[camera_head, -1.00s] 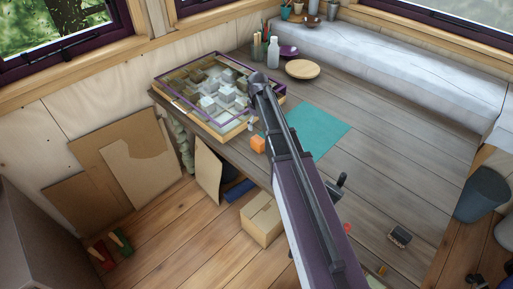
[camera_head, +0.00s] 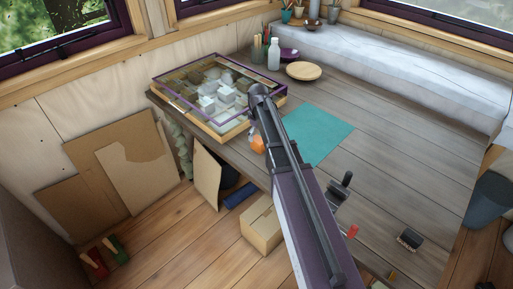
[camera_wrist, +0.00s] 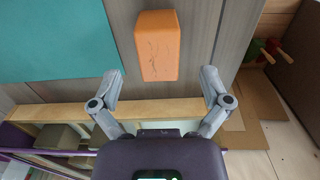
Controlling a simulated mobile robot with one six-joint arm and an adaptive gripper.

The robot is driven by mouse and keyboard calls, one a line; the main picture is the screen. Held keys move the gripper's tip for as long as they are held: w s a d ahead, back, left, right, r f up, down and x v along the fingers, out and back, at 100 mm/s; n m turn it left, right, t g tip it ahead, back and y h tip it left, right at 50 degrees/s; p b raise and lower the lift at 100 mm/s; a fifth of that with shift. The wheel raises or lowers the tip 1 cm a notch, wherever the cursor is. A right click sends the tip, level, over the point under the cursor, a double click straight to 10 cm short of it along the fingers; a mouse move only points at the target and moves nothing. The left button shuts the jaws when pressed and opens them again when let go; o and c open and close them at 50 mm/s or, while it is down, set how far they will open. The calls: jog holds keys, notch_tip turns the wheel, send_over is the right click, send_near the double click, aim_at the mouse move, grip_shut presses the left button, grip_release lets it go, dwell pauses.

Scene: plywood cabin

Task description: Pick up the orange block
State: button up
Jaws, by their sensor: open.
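The orange block (camera_head: 257,144) sits on the grey plank table (camera_head: 400,180) near its front left edge, partly hidden by my arm in the head view. In the wrist view the orange block (camera_wrist: 157,46) lies ahead of my gripper (camera_wrist: 160,84), roughly centred between the two fingers and just beyond their tips. My gripper is open and empty, with its fingers spread wider than the block. They do not appear to touch it. My gripper is hidden behind or near the arm in the head view.
A teal mat (camera_head: 318,134) lies right of the block. A purple-framed glass-topped case (camera_head: 215,90) stands at the left rear. A wooden plate (camera_head: 304,71) and a white bottle (camera_head: 274,54) are at the back. A cardboard box (camera_head: 262,224) is on the floor below.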

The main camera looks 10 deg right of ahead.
aim_at(259, 139)
jog(key=shift+f, duration=0.1)
dwell(0.3)
jog(key=shift+s+d+f+b, duration=0.1)
jog(key=shift+f+b, duration=2.4)
jog(key=shift+b, duration=0.1)
jog(key=shift+c, duration=0.2)
jog(key=c, duration=1.2)
